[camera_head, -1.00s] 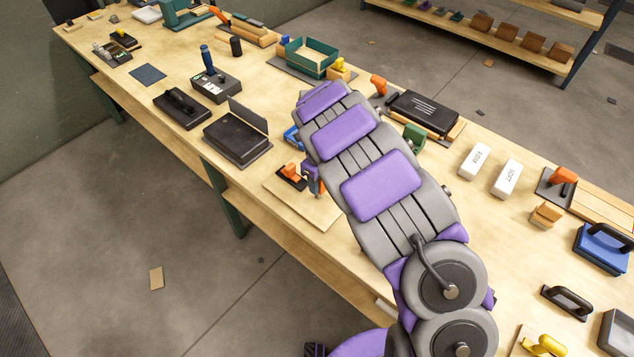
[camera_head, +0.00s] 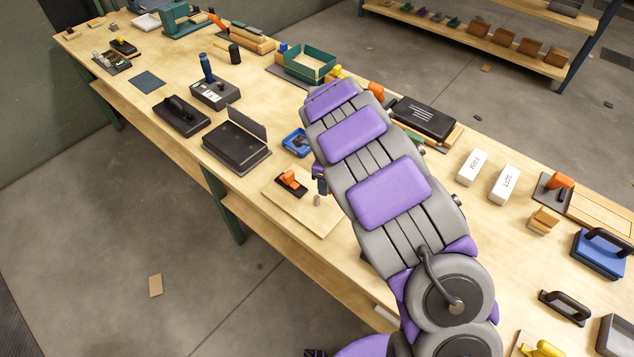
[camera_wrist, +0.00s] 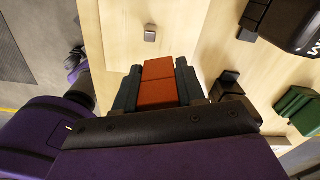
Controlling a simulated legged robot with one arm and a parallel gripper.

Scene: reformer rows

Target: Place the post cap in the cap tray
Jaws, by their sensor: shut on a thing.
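My gripper (camera_head: 321,186) is shut on an orange block, which I take to be the post cap (camera_wrist: 158,83). In the wrist view the cap sits between the two dark fingers, above a pale board (camera_head: 278,207). A short grey post (camera_head: 317,200) stands on the board, bare on top; it also shows in the wrist view (camera_wrist: 150,34), apart from the cap. A small blue tray (camera_head: 288,147) with something dark inside lies just beyond the board. It may be the cap tray, but I cannot be sure. My arm hides part of the table beside it.
A black box with a raised lid (camera_head: 235,145) stands left of the blue tray. A green piece (camera_wrist: 297,105) and a black case (camera_head: 425,118) are on the right. The table's front edge is close.

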